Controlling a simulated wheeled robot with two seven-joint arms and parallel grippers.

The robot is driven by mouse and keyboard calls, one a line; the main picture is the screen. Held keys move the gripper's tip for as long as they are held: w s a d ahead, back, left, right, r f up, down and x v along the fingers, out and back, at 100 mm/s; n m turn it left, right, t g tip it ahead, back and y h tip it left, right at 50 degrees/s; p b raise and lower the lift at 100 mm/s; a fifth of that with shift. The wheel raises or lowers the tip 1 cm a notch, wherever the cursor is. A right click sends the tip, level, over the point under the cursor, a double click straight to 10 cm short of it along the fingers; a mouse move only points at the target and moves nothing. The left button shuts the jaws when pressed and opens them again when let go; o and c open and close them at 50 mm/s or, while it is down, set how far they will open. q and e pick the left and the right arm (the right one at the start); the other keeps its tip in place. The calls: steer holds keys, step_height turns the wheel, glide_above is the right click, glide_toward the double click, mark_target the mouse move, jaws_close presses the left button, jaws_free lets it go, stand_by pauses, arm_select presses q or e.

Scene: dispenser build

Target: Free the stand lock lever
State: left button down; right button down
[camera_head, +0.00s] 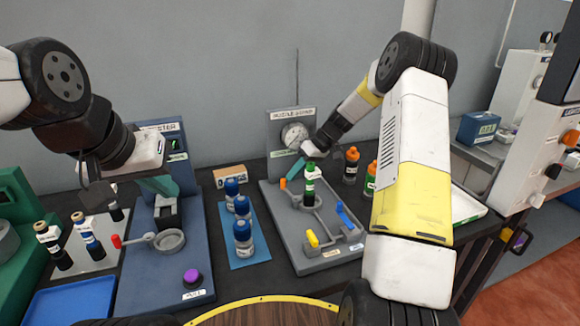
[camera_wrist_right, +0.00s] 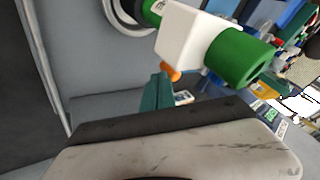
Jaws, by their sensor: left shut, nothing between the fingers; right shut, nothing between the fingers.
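The grey gauge stand (camera_head: 275,215) carries an orange-tipped lever (camera_head: 283,184), a yellow lever (camera_head: 312,239) and a blue lever (camera_head: 344,214). The small labels are too blurred to tell which is the lock lever. A green-and-white bottle (camera_head: 309,185) stands in the stand's ring and looms large in the right wrist view (camera_wrist_right: 195,38). My right gripper (camera_head: 296,168) is shut and empty, just behind and left of this bottle. Its teal fingers (camera_wrist_right: 155,92) show near an orange tip (camera_wrist_right: 172,70). My left gripper (camera_head: 160,186) is shut and empty above the blue station.
Blue-capped bottles (camera_head: 243,237) stand on a blue mat left of the stand. Orange-capped bottles (camera_head: 351,165) stand behind it, close to my right arm. The blue station (camera_head: 140,275) has a ring, a red-tipped lever (camera_head: 116,241) and a purple knob (camera_head: 191,276).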

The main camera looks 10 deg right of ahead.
steer(key=shift+a, duration=0.5)
stand_by(0.3)
steer(key=shift+a, duration=0.6)
steer(key=shift+s+a, duration=0.3)
steer(key=shift+a, duration=0.5)
steer(key=shift+s+a, duration=0.3)
steer(key=shift+a, duration=0.45)
steer(key=shift+s+a+n+g, duration=0.3)
steer(key=shift+a+n+g, duration=0.2)
steer(key=shift+n+g, duration=0.15)
steer(key=shift+s+a+n, duration=0.25)
steer(key=shift+s+a, duration=0.25)
steer(key=shift+s, duration=0.05)
steer(key=shift+s+a+n+g, duration=0.2)
steer(key=shift+n+g, duration=0.15)
steer(key=shift+n, duration=0.05)
steer(key=shift+s+a+n, duration=0.15)
steer(key=shift+s+a, duration=0.15)
steer(key=shift+s, duration=0.3)
steer(key=shift+s+a+n, duration=0.15)
steer(key=shift+s+a, duration=0.1)
steer(key=shift+s, duration=0.3)
steer(key=shift+s+a+n+g, duration=0.1)
steer(key=shift+s+n+g, duration=0.3)
steer(key=shift+n+g, duration=0.15)
